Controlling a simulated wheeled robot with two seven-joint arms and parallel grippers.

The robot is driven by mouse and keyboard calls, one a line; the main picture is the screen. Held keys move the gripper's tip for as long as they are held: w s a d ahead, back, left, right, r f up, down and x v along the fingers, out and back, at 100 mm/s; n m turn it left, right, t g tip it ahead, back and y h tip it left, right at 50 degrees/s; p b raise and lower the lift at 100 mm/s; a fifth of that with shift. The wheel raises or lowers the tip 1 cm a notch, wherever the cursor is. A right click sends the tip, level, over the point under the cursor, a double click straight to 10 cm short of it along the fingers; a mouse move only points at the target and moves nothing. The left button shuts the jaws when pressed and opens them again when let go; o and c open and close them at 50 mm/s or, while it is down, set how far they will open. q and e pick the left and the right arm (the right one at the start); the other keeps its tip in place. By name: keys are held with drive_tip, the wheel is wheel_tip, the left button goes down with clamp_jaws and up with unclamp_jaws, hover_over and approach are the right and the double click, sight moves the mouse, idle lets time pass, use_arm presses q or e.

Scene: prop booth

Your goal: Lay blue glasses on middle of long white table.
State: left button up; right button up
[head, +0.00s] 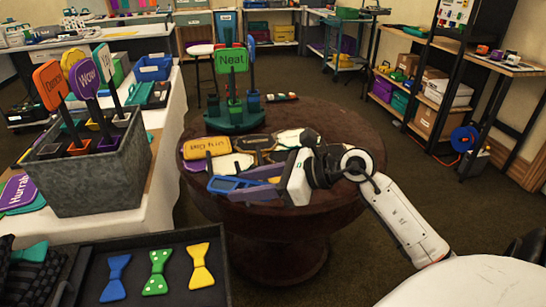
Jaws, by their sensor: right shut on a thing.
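The blue glasses (228,184) are at the fingertips of my right gripper (245,185), over the near left part of a round brown table. The gripper comes in from the right and is shut on them; its fingers hide part of them. I cannot tell whether the glasses touch the tabletop. A long table with a white cloth (174,118) runs along the left side, apart from the gripper. My left gripper is not in view.
The round table (345,130) also bears yellow, white and dark props and a green stand with a "Neat" sign (232,61). On the white table are a grey box (100,180) of signs and blue bins (152,68). A black tray (185,295) of bow ties lies in front.

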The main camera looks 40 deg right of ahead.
drive_tip(key=w+d+f+m+t+h+b, duration=0.15)
drive_tip(key=w+d+m+h, duration=0.35)
drive_tip(key=d, duration=0.6)
drive_tip(key=w+d+f+m+t+h+b, duration=0.15)
drive_tip(key=w+d+m+h, duration=0.35)
drive_tip(key=d, duration=0.7)
drive_tip(key=shift+n+y, duration=0.6)
drive_tip(key=shift+n, duration=0.3)
drive_tip(key=f, duration=0.1)
drive_tip(key=w+f, duration=0.1)
drive_tip(key=f, duration=0.1)
drive_tip(key=f+b, duration=0.1)
drive_tip(key=shift+w+d+f, duration=0.2)
drive_tip(key=shift+w+d, duration=0.1)
drive_tip(key=shift+f+b, duration=0.5)
drive_tip(key=shift+f, duration=2.15)
drive_tip(key=shift+f, duration=0.2)
drive_tip(key=o, duration=1)
